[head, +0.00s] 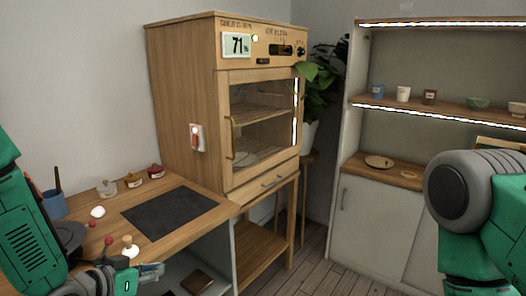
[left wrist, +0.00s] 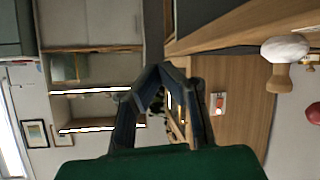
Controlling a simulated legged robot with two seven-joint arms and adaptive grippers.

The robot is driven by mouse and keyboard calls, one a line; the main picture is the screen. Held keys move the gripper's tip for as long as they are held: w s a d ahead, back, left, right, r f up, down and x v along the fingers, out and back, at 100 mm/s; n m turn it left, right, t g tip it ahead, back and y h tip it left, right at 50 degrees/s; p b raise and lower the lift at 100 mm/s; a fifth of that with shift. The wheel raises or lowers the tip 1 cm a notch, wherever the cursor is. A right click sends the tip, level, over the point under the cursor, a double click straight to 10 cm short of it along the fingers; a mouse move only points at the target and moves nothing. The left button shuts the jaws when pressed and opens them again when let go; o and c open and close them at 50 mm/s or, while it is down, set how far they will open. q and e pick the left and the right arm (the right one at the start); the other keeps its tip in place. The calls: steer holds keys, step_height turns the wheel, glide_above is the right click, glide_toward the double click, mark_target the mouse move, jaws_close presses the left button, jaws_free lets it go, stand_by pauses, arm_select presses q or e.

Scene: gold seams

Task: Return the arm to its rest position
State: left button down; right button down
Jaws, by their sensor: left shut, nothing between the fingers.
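My left gripper (head: 150,270) is low at the left in the head view, by the front edge of the wooden worktop (head: 200,226). It is shut and holds nothing. In the left wrist view its dark fingers (left wrist: 160,72) come together at the tips. My left arm (head: 25,235) comes in at the left edge of the head view. My right arm (head: 458,190) shows at the right, grey and green; its gripper is out of frame.
A wooden cabinet (head: 185,100) with a glass door stands behind. Shelves (head: 450,112) stand at the right. Floor between is clear.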

arm_select(q)
steer(key=s+f+n+g+y, duration=0.1)
steer(key=s+f+g+y, duration=0.15)
steer(key=s+f, duration=0.7)
steer(key=s+a+f+n+g+y, duration=0.1)
steer(key=s+f+g, duration=0.3)
steer(key=s, duration=0.8)
steer(key=s+a+f+n+g+y, duration=0.1)
steer(key=s+a+f+g+y, duration=0.1)
steer(key=s+f, duration=0.4)
steer(key=s+g, duration=0.1)
steer(key=s, duration=0.4)
steer(key=shift+s+a+g, duration=0.3)
steer(key=shift+s+g, duration=0.05)
